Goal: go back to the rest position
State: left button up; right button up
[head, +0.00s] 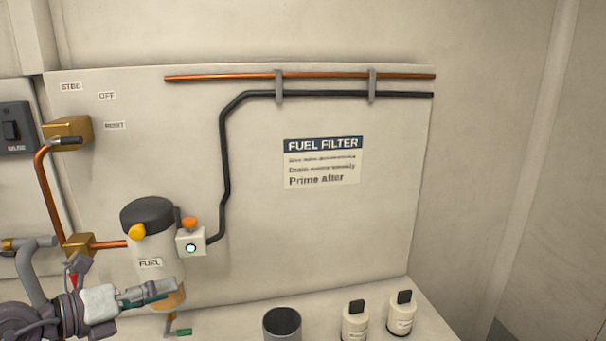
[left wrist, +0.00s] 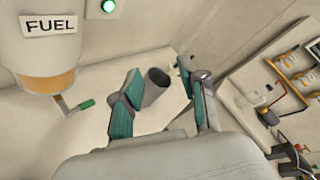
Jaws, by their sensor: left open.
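My left gripper (head: 160,292) is at the lower left of the head view, in front of the lower part of the fuel filter (head: 152,240). It is open, with nothing between its fingers. In the left wrist view the two teal-padded fingers (left wrist: 160,76) are spread apart, with a grey cup (left wrist: 156,88) showing beyond them. My right gripper is not in view.
A green-handled drain (head: 180,332) sits below the filter. The dark grey cup (head: 282,324) and two white bottles (head: 355,325) (head: 401,318) stand on the ledge to the right. A brass valve (head: 66,131) and copper pipe (head: 50,195) are at left. The space before the right panel is clear.

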pick_arm(q)
jog(key=d+r+n+t, duration=0.1)
jog(key=d+n+t, duration=0.4)
jog(key=n, duration=0.4)
jog(key=s+a+f+n+g+y, duration=0.1)
jog(key=s+a+f+n+y, duration=0.3)
jog(key=f+n+y, duration=0.45)
jog(key=s+a+f+n+g+y, duration=0.25)
jog(key=s+f+n+y, duration=0.2)
jog(key=f+n, duration=0.6)
jog(key=s+d+f+n+g+h, duration=0.25)
jog(key=s+d+f+g, duration=0.2)
jog(key=s, duration=0.55)
jog(key=s+d+f+n+g+h, duration=0.1)
jog(key=s+d+f+n+g, duration=0.2)
jog(key=s+f+g, duration=0.45)
notch_tip(320, 180, down, 27)
jog(key=s+t, duration=0.2)
jog(key=s, duration=0.1)
jog(key=s+a+f+g, duration=0.1)
jog(key=s+a+f, duration=0.2)
jog(key=s+f, duration=1.2)
jog(key=shift+s+a+m+g+b, duration=0.2)
jog(key=shift+s+m+g+b, duration=0.15)
jog(key=shift+s+m+b, duration=0.1)
